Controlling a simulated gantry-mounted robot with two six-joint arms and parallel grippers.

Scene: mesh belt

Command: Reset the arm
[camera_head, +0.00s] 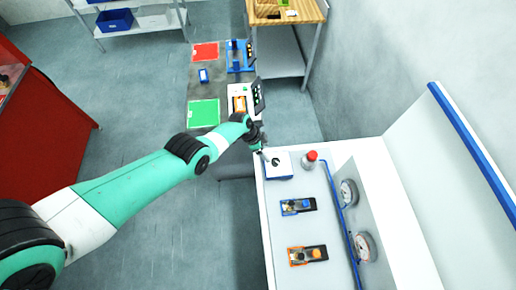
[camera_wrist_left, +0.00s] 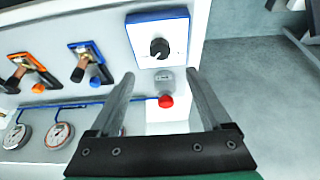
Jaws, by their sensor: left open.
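The knob box (camera_wrist_left: 142,58) lies just beyond the fingertips, and a red knob (camera_wrist_left: 165,101) shows between the fingers. I cannot tell whether the fingers touch anything. My right gripper is not in view.
The bench also carries the red-topped fitting (camera_head: 311,157), a blue clamp (camera_head: 297,206), an orange clamp (camera_head: 307,255), and two gauges (camera_head: 349,192) along a blue pipe. A dark table (camera_head: 206,84) with red and green squares stands beyond. A red cabinet (camera_head: 50,125) is at left.

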